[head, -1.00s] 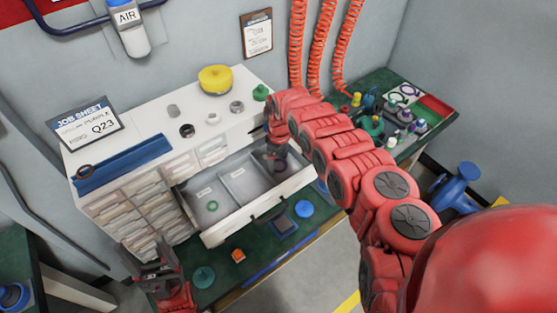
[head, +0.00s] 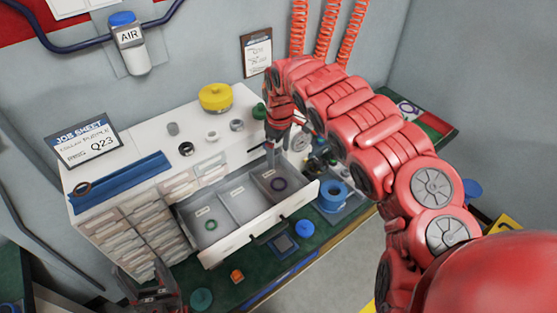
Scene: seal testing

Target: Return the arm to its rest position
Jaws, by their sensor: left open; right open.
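My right arm arches in from the right in the head view. Its gripper (head: 272,152) points down above the right compartment of the open drawer (head: 232,245) and is open. A dark purple ring (head: 278,184) lies in that right compartment, below the gripper and apart from it. A green ring (head: 211,226) lies in the left compartment; the middle compartment looks empty. My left gripper (head: 150,285) is low at the left, in front of the small drawers, and is open with nothing seen in it.
The white cabinet (head: 160,135) carries a yellow round part (head: 215,97), several small rings and a blue tray (head: 122,182). A job sheet (head: 88,140) stands at its left. Blue and orange parts lie on the green bench (head: 220,292). Red coiled hoses (head: 325,35) hang behind my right arm.

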